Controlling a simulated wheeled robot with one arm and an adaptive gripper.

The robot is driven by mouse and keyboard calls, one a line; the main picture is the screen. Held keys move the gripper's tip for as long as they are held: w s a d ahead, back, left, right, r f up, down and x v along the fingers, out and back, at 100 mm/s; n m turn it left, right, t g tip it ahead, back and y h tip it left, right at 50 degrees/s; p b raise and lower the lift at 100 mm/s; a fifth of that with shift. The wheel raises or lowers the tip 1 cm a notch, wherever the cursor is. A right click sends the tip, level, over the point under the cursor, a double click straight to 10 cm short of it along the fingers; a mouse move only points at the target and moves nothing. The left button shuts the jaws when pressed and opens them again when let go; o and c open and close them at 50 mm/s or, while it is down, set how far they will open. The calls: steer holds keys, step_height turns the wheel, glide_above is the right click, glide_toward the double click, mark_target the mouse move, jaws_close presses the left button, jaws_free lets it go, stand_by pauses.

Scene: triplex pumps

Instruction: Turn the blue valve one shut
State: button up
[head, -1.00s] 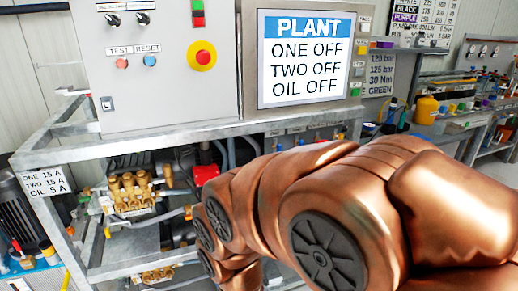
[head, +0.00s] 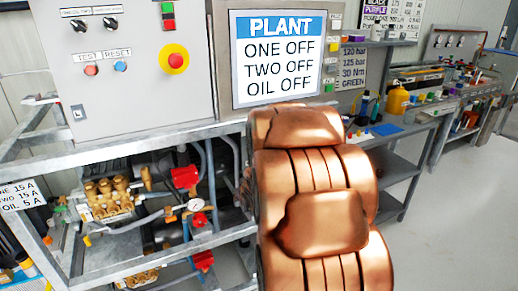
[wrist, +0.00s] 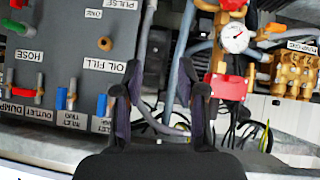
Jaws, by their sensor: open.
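In the wrist view, two blue valve handles stand on a grey panel (wrist: 68,45) left of my gripper. The right blue handle (wrist: 101,105) is close beside my left finger, above a label I cannot fully read. The other blue handle (wrist: 72,92) is above a label that seems to read INLET TWO. I cannot tell for sure which is valve one. My gripper (wrist: 161,72) is open with nothing between its fingers, apart from both handles. In the head view my arm hides the gripper and no blue valve handle is clear.
A red handle (wrist: 39,88) and a green one are farther left on the panel. A pressure gauge (wrist: 235,38), red valve parts and a brass pump (wrist: 293,72) are at right. Hoses run behind the fingers. The head view shows a metal frame under the plant display (head: 278,55).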

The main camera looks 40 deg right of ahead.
steer(key=d+r+m+t+h+p, duration=0.1)
steer(key=d+r+t, duration=0.25)
steer(key=d, duration=0.25)
steer(key=d+r+t+p, duration=0.1)
steer(key=d+r+t, duration=0.2)
steer(key=d+t, duration=0.25)
steer(key=w+d+g+p, duration=0.1)
steer(key=w+d, duration=0.1)
steer(key=w, duration=0.5)
steer(key=shift+w+d, duration=0.35)
steer(key=shift+c, duration=0.4)
jaws_close()
